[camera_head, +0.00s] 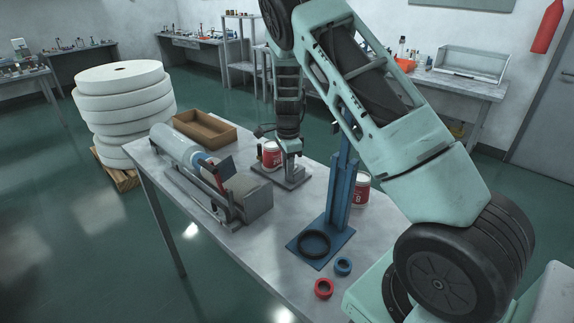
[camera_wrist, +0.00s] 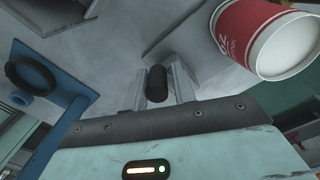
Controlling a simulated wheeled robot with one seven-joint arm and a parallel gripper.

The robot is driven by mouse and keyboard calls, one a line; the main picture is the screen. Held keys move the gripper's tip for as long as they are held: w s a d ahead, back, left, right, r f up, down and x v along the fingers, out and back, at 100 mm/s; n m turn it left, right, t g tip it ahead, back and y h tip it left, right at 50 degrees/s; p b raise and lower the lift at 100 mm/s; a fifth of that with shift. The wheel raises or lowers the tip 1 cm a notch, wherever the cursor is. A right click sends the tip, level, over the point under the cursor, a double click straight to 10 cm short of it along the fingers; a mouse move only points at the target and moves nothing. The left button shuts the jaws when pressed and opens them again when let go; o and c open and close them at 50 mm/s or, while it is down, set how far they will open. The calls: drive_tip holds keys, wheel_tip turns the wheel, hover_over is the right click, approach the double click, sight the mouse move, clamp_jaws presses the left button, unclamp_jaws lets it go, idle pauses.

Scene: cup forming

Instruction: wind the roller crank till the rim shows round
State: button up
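In the wrist view a dark upright crank grip (camera_wrist: 157,84) stands between the two metal fingers of my gripper (camera_wrist: 158,88). The fingers lie close along both sides of the grip and look shut on it. A red and white paper cup (camera_wrist: 265,38) lies at the upper right of that view, its pale end towards the camera. In the head view my gripper (camera_head: 290,152) reaches down over a small grey fixture (camera_head: 284,178), with the red cup (camera_head: 271,155) just left of it. The crank arm and the cup's rim are largely hidden there.
A blue press stand (camera_head: 338,200) with a black ring (camera_head: 314,244) is nearby on the table. Red (camera_head: 324,289) and blue (camera_head: 343,266) rings lie at the front. A roller machine (camera_head: 215,185) and wooden tray (camera_head: 205,128) occupy the left. Another red cup (camera_head: 362,187) stands behind the stand.

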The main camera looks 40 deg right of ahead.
drive_tip(key=shift+o, duration=1)
drive_tip(key=shift+s+d, duration=0.25)
drive_tip(key=shift+d, duration=0.05)
drive_tip(key=shift+w+a, duration=0.1)
drive_tip(key=shift+a, duration=0.05)
drive_tip(key=shift+r, duration=0.2)
wheel_tip(320, 180, up, 17)
drive_tip(key=b, duration=0.3)
drive_tip(key=shift+b, duration=0.35)
drive_tip(key=shift+a, duration=0.1)
